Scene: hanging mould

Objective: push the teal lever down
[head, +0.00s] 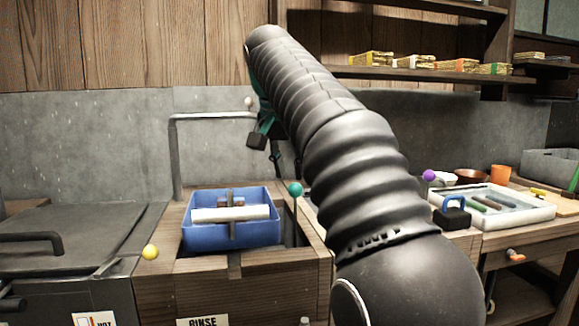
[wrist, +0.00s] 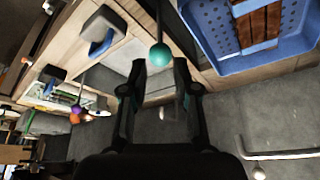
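The teal lever is a ball knob (head: 295,189) on a thin upright dark rod, at the right of the blue tray. In the wrist view, the teal knob (wrist: 160,55) appears centred between my fingertips and just beyond them. My gripper (wrist: 158,78) is open, with an empty gap between its two fingers. In the head view, my gripper (head: 264,138) hangs above and behind the knob, partly hidden by my arm. No contact with the knob shows.
The blue tray (head: 190,240) with rollers sits left of the lever in a wooden counter. A yellow knob (head: 150,252) is further left, a purple knob (head: 429,176) to the right. A bent metal pipe (head: 174,150) rises behind the tray. A white tray (head: 535,208) stands right.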

